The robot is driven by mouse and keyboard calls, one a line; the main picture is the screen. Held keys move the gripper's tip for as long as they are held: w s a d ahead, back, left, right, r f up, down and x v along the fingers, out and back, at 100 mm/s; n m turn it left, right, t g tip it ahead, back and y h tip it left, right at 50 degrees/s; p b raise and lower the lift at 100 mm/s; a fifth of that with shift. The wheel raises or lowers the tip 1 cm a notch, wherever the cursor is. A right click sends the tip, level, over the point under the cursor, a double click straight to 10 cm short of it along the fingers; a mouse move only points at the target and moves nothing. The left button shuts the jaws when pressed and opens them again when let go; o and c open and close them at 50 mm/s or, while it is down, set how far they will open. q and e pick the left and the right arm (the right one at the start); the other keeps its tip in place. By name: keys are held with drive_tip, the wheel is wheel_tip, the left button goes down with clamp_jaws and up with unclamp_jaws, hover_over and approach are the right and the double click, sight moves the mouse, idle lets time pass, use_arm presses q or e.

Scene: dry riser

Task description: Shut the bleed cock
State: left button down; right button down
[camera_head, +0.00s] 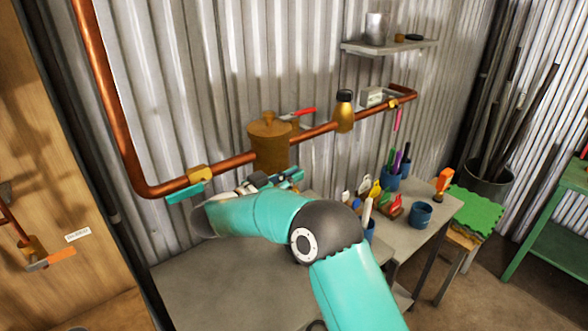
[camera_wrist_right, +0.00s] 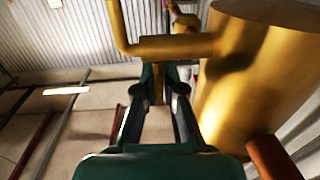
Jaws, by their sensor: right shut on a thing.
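A brass pot-shaped fitting (camera_head: 270,140) sits on the copper pipe along the corrugated wall. In the right wrist view the brass body (camera_wrist_right: 245,75) fills the right side, and a bent brass branch (camera_wrist_right: 172,46) stands beside it. My right gripper (camera_head: 285,180) is just below the pot in the head view. In the wrist view its dark green fingers (camera_wrist_right: 160,88) are closed around a narrow brass part that I take for the bleed cock; its grip is partly hidden. My left gripper is not in view.
The copper pipe (camera_head: 233,161) carries a teal lever (camera_head: 185,193), a red lever (camera_head: 302,113) and a pink handle (camera_head: 397,120). The bench (camera_head: 210,285) is clear at the left; cups and coloured tools crowd its right end. A shelf (camera_head: 390,46) hangs above.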

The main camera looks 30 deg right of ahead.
drive_tip(key=shift+m+g, duration=0.4)
drive_tip(key=shift+g, duration=0.3)
drive_tip(key=c, duration=1.6)
unclamp_jaws()
drive_tip(key=shift+a, duration=0.1)
drive_tip(key=shift+o, duration=0.2)
drive_tip(key=a, duration=1.2)
drive_tip(key=shift+s, duration=0.3)
drive_tip(key=shift+f, duration=0.1)
